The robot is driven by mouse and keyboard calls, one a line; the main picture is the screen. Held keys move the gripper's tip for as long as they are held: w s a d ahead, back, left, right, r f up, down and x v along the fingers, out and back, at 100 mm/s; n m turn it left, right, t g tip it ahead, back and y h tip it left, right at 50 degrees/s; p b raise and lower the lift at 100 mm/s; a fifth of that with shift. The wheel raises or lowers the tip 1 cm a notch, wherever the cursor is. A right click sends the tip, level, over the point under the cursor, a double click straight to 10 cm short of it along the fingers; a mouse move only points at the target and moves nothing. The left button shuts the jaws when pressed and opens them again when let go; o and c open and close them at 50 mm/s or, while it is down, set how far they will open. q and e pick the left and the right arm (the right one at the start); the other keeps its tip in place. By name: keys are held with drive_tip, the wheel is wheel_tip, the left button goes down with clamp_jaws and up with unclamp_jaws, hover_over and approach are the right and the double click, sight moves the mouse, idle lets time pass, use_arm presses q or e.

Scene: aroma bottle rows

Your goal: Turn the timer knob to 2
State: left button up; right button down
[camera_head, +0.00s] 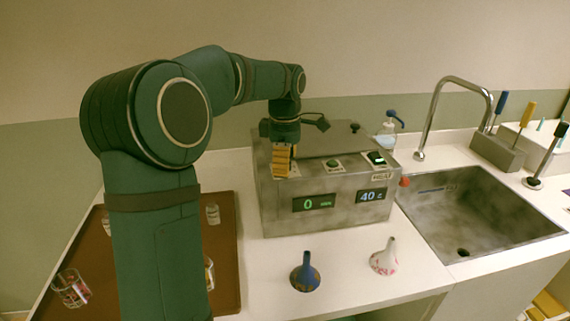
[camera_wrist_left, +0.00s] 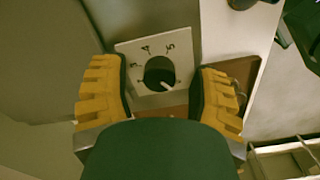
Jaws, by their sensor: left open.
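The timer knob (camera_wrist_left: 159,72) is dark and round with a light pointer, on a white dial plate (camera_wrist_left: 128,48) with numbers around it. I read 4 and 5 at the top; other marks are partly hidden. The pointer aims to the lower right in the wrist view. My left gripper (camera_head: 283,168) is over the left front of the grey metal machine (camera_head: 280,217) and hides the knob in the head view. Its yellow fingers (camera_wrist_left: 163,88) are open on both sides of the knob; I cannot tell whether they touch it. The timer display (camera_head: 314,203) reads 0.
Another display (camera_head: 371,195) reads 40. A green button (camera_head: 333,163) and a switch (camera_head: 376,158) sit on the machine top. Blue (camera_head: 305,272) and white (camera_head: 384,258) funnel-shaped items stand in front. A brown tray (camera_head: 226,265) with glasses is left, a sink (camera_head: 465,215) right.

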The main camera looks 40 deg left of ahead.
use_arm(q)
clamp_jaws()
